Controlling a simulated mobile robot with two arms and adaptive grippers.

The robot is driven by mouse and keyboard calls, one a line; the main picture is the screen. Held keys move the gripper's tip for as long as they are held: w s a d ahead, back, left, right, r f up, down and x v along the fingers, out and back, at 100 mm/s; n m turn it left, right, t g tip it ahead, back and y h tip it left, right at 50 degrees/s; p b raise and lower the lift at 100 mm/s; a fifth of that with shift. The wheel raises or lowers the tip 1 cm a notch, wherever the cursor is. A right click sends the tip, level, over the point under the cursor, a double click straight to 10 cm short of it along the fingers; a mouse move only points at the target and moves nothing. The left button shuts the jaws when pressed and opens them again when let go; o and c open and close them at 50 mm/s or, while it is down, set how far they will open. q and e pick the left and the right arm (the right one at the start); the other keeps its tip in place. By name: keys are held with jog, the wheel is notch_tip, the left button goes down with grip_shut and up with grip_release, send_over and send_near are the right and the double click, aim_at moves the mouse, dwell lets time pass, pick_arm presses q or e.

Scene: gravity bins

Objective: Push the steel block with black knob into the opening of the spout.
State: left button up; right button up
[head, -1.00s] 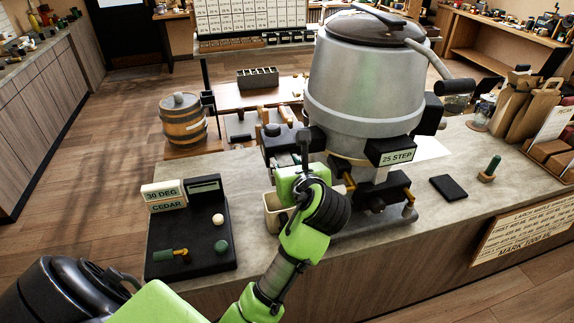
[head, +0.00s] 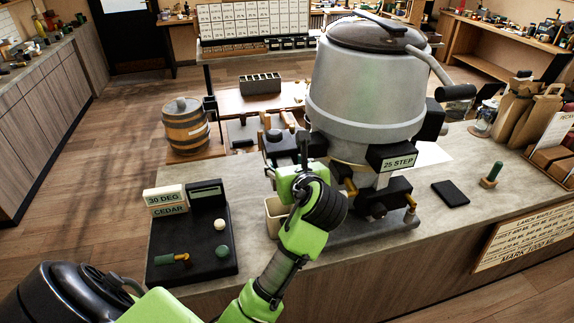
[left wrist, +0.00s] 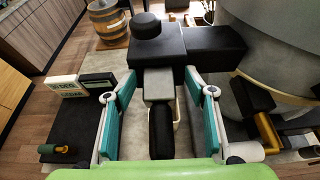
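The steel block (left wrist: 158,84) shows in the left wrist view as a grey slide with a long black knob (left wrist: 161,132) at its near end. Its far end meets the black spout housing (left wrist: 168,48), which carries a round black cap. The opening itself is hidden. My left gripper (left wrist: 160,112) is open, one teal finger on each side of the block and knob, with visible gaps. In the head view my left gripper (head: 302,172) is in front of the spout, left of the big grey hopper (head: 365,85), and hides the block. My right gripper is not in view.
A pale container (head: 274,216) stands on the counter below my left gripper. A black panel (head: 190,245) with knobs and signs lies to the left. A black pad (head: 450,191) and a green-handled tool (head: 491,175) are at right. Bare counter (head: 245,185) lies between panel and hopper.

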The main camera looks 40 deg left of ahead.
pick_arm(q)
jog(key=shift+s, duration=0.1)
jog(key=v, duration=1.1)
jog(key=shift+d+r, duration=0.2)
jog(key=shift+d, duration=0.2)
jog(key=shift+s, duration=0.15)
